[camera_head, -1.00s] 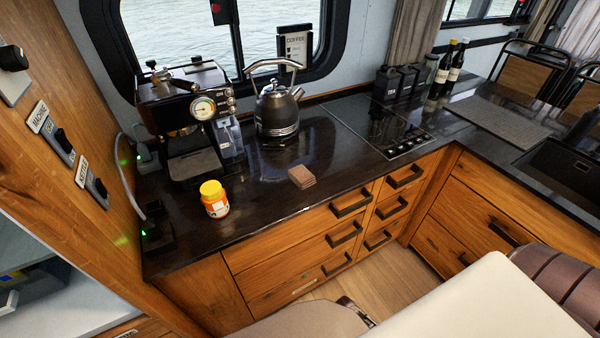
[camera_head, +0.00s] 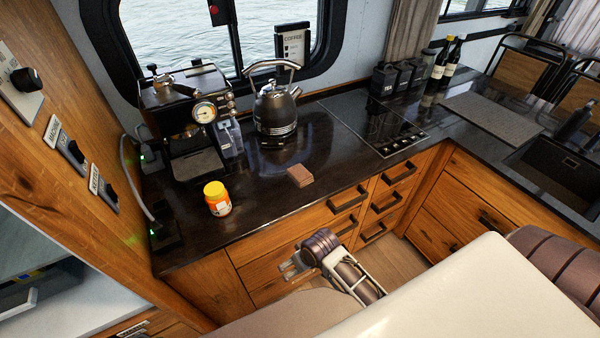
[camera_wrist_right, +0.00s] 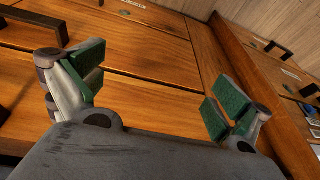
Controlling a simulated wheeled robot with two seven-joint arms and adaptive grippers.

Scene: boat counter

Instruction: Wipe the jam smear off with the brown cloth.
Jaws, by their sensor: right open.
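The brown cloth (camera_head: 300,176) lies folded on the dark counter (camera_head: 330,178), near its front edge, in the head view. I cannot make out the jam smear on the dark, glossy counter. A jar (camera_head: 217,199) with a yellow lid and orange contents stands to the left of the cloth. My right gripper (camera_head: 291,267) is below the counter edge, in front of the wooden drawers and apart from the cloth. The right wrist view shows the right gripper (camera_wrist_right: 155,90) open, with green pads and nothing between them. My left gripper is not in view.
A coffee machine (camera_head: 190,125) and a kettle (camera_head: 275,112) stand behind the cloth. A hob (camera_head: 375,125) is to the right. Drawer handles (camera_head: 349,197) stick out below the counter edge. The counter around the cloth is clear.

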